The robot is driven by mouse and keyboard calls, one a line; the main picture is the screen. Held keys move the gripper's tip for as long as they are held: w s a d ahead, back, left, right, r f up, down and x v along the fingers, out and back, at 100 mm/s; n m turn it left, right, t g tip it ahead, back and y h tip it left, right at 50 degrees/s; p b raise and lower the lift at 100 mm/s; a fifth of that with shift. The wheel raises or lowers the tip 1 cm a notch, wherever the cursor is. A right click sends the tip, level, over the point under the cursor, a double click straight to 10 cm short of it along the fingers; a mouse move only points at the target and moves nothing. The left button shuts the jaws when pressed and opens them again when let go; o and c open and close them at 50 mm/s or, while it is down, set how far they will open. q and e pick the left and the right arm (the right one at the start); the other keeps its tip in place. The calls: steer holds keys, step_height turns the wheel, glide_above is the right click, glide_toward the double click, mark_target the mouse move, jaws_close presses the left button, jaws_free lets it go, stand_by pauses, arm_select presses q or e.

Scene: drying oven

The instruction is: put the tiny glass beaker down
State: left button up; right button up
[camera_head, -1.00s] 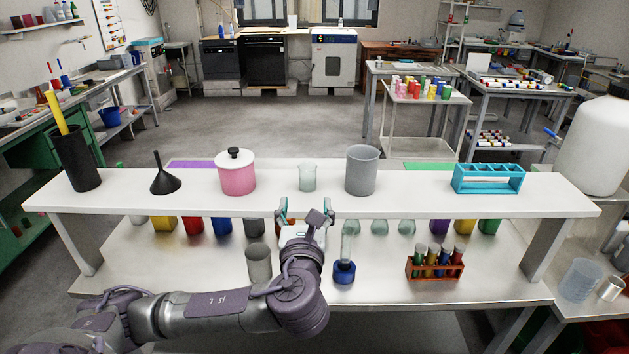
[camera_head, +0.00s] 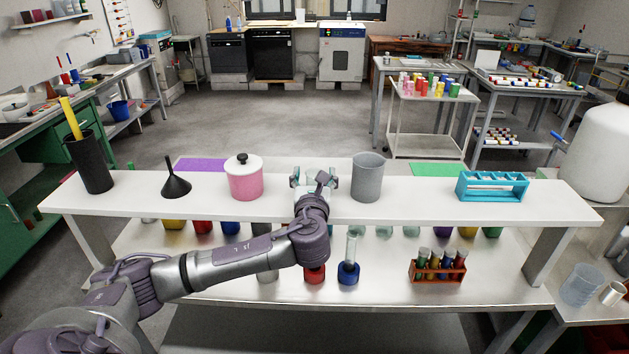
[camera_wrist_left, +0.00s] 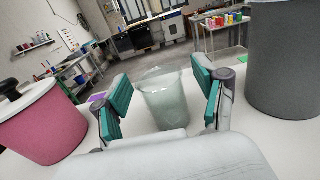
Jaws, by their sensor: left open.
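The tiny glass beaker (camera_wrist_left: 165,100) stands upright on the white upper shelf (camera_head: 420,205), clear and pale green in the left wrist view. My left gripper (camera_wrist_left: 163,93) is open, with its green-padded fingers on either side of the beaker and gaps visible between pads and glass. In the head view my left gripper (camera_head: 315,181) is over the shelf, and with the wrist it hides most of the beaker. My right gripper is not in view.
On the shelf, a pink pot with a white lid (camera_head: 245,180) stands left of the beaker and a grey cylinder (camera_head: 367,178) stands right. A black funnel (camera_head: 175,184) and a blue rack (camera_head: 492,187) are farther out. Tubes in a red rack (camera_head: 438,272) stand below.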

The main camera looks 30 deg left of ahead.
arm_select(q)
steer(key=shift+r, duration=0.1)
steer(key=c, duration=1.3)
